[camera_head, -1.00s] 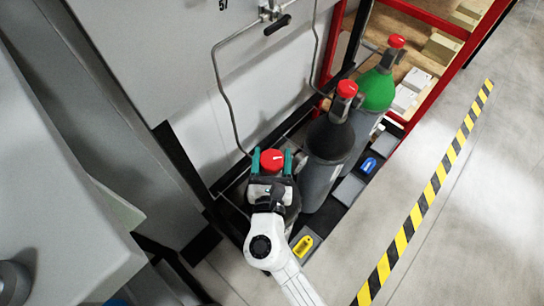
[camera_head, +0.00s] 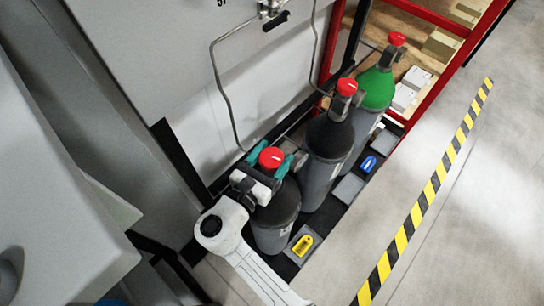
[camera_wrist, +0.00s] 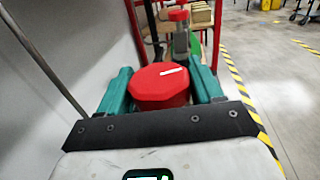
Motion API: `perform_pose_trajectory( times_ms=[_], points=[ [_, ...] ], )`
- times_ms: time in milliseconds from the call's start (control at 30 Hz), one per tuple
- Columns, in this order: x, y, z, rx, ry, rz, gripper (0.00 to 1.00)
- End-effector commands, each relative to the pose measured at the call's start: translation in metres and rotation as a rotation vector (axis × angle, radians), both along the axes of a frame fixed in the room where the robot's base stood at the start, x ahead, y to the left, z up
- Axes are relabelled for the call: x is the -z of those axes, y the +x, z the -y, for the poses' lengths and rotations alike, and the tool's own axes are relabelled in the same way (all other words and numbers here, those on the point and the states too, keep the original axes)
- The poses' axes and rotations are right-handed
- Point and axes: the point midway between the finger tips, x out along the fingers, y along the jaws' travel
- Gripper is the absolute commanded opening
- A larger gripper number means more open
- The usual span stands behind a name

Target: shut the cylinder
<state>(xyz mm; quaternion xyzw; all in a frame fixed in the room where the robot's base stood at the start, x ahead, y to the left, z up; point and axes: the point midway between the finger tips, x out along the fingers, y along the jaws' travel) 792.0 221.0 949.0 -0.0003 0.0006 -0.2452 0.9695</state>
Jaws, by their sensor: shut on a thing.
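The nearest gas cylinder (camera_head: 274,221) is dark grey and stands upright in a black rack by the cabinet wall. Its red valve knob (camera_head: 271,157) has a white mark on top. My gripper (camera_head: 269,163) has its two teal fingers on either side of this knob and is shut on it. In the wrist view the red knob (camera_wrist: 160,86) sits between the teal fingers, with its white mark near the upper right edge. The lower part of the knob is hidden by the gripper's black plate.
A second dark cylinder (camera_head: 325,150) and a green-topped cylinder (camera_head: 374,90), both with red knobs, stand further back in the row. A thin grey pipe (camera_head: 219,85) runs down the wall close to my gripper. Open floor lies right, with a yellow-black stripe (camera_head: 428,190).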

Motion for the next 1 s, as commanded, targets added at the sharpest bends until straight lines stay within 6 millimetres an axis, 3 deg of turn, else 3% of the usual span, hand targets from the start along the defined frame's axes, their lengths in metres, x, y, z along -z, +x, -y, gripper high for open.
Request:
perform_pose_trajectory(
  times_ms=[500,1000],
  points=[
    [0.0001,-0.0001,0.0004,0.325,0.0,0.004,0.35],
    [-0.001,-0.0008,0.0014,0.38,0.0,0.003,0.35]
  ],
)
